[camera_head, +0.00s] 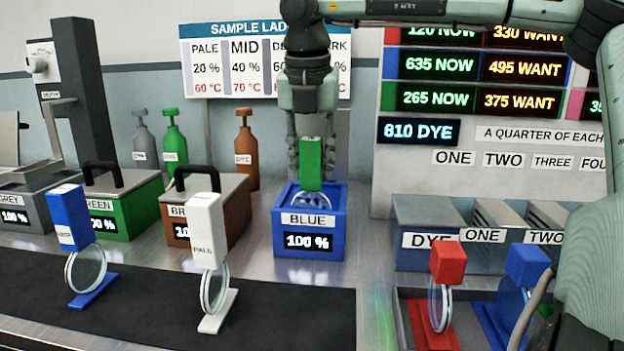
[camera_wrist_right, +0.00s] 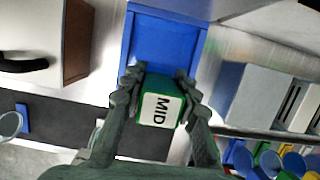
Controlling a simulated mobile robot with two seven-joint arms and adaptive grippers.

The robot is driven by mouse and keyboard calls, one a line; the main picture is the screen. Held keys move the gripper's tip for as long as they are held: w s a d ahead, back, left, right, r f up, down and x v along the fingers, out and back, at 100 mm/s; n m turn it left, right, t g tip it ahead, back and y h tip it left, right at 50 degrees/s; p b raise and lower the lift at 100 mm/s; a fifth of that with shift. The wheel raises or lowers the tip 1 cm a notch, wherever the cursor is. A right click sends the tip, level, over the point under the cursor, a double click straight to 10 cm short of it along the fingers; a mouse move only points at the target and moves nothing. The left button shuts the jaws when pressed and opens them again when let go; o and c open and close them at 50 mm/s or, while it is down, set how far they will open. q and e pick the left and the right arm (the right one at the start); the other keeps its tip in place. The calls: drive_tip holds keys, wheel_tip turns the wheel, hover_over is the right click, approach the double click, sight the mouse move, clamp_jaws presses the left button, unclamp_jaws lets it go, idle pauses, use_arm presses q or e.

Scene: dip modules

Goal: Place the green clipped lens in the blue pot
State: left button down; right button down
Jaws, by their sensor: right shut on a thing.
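My right gripper (camera_head: 309,160) points down over the blue pot (camera_head: 290,245) and is shut on the green clip of the green clipped lens (camera_head: 311,165). The round lens hangs below the clip. Its upper part shows at the mouth of the pot and its lower part is hidden behind the front wall. In the right wrist view the clip (camera_wrist_right: 158,108) sits between both fingers with a MID label facing the camera. The blue pot (camera_wrist_right: 165,45) lies just beyond it. I cannot tell whether the lens touches the pot. My left gripper is not in view.
Lidded brown (camera_head: 220,205) and green (camera_head: 130,205) pots stand left of the blue pot. Blue (camera_head: 68,220) and white (camera_head: 206,230) clipped lenses stand on the dark mat (camera_head: 150,310). Red (camera_head: 447,262) and blue (camera_head: 527,265) clipped lenses stand at right, before the grey bins (camera_head: 425,255).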

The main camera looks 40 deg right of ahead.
sight(312, 181)
wheel_tip(312, 181, down, 3)
drive_tip(key=shift+r, duration=0.1)
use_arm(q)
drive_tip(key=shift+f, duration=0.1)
use_arm(e)
drive_tip(key=shift+f, duration=0.2)
drive_tip(key=c, duration=1.5)
unclamp_jaws()
drive_tip(key=o, duration=0.4)
drive_tip(key=shift+c, duration=0.2)
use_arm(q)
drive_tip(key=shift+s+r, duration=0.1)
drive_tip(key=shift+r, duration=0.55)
